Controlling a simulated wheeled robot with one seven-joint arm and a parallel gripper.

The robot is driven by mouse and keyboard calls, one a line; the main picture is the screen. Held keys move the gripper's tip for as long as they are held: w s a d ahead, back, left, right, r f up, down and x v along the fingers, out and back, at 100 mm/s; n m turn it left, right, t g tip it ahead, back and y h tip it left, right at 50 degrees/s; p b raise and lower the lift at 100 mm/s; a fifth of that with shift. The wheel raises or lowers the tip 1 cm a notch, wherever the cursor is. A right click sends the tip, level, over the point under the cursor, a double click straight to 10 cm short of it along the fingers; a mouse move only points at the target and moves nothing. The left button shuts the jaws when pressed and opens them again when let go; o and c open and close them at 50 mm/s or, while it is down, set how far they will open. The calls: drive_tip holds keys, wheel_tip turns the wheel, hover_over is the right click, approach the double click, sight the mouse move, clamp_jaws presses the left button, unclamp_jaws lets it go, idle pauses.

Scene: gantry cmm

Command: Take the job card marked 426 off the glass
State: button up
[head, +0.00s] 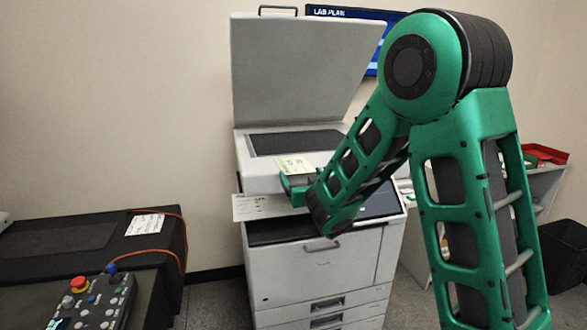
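The glass (295,141) is the dark panel on top of a grey-white copier, under its raised lid (300,65). A pale yellow card (293,165) with print shows at the front rim of the copier top, below the glass in the picture. Its number is too small to read. My gripper (296,186) is right at the card's near edge, with my arm reaching in from the right. I cannot tell whether the fingers hold the card, or whether the card touches the copier top.
A white printed sheet (262,206) sticks out at the copier's front left, below the top. A control box (92,300) with a red button stands at the lower left, near a dark bench (100,240) with an orange cable. A black bin (565,255) stands at the right.

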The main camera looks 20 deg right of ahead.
drive_tip(key=shift+a, duration=0.15)
drive_tip(key=c, duration=0.5)
drive_tip(key=shift+c, duration=0.2)
